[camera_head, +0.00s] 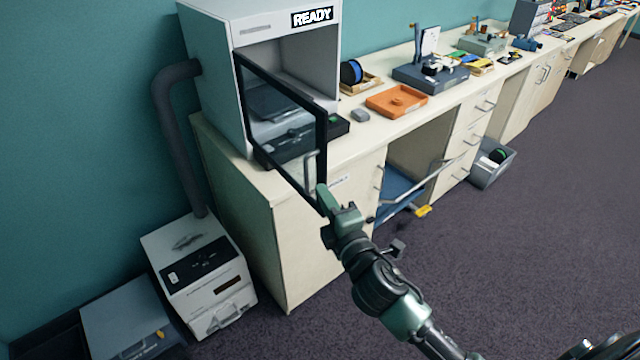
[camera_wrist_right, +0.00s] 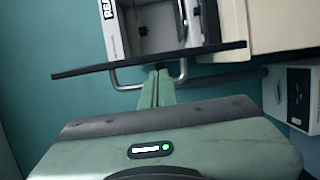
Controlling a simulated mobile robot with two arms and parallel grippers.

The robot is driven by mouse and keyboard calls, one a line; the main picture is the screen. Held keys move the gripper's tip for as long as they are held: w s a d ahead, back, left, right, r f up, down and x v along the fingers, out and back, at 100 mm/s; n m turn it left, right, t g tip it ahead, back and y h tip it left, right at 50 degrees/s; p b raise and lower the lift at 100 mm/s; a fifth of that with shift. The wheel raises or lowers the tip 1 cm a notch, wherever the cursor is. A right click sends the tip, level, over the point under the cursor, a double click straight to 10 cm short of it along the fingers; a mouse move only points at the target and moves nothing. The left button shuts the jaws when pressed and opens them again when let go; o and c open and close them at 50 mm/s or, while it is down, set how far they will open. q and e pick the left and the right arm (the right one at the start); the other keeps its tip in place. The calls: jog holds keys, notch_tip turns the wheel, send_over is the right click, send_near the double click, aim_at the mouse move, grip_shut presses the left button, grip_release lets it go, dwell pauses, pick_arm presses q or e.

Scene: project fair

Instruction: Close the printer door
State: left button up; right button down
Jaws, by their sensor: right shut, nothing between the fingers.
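The printer (camera_head: 215,70) is a white cabinet marked READY on the left end of the counter. Its door (camera_head: 322,140), a clear pane in a black frame, stands open, swung out from the cabinet's left side. My right gripper (camera_head: 323,193) is shut and empty at the door's lower outer corner. In the right wrist view the door (camera_wrist_right: 90,70) shows nearly edge-on, with a metal bar handle (camera_wrist_right: 128,87). The shut fingers of my right gripper (camera_wrist_right: 158,72) overlap the handle's middle; contact is unclear. My left gripper is out of view.
The counter (camera_head: 350,150) holds an orange tray (camera_head: 396,101), a blue spool (camera_head: 351,72) and other devices. A white box unit (camera_head: 200,275) stands on the floor at left, with a dark hose (camera_head: 165,120) above it. A grey bin (camera_head: 492,170) stands by the drawers. Open carpet lies right.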

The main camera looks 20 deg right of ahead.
jog(key=shift+w, duration=1.25)
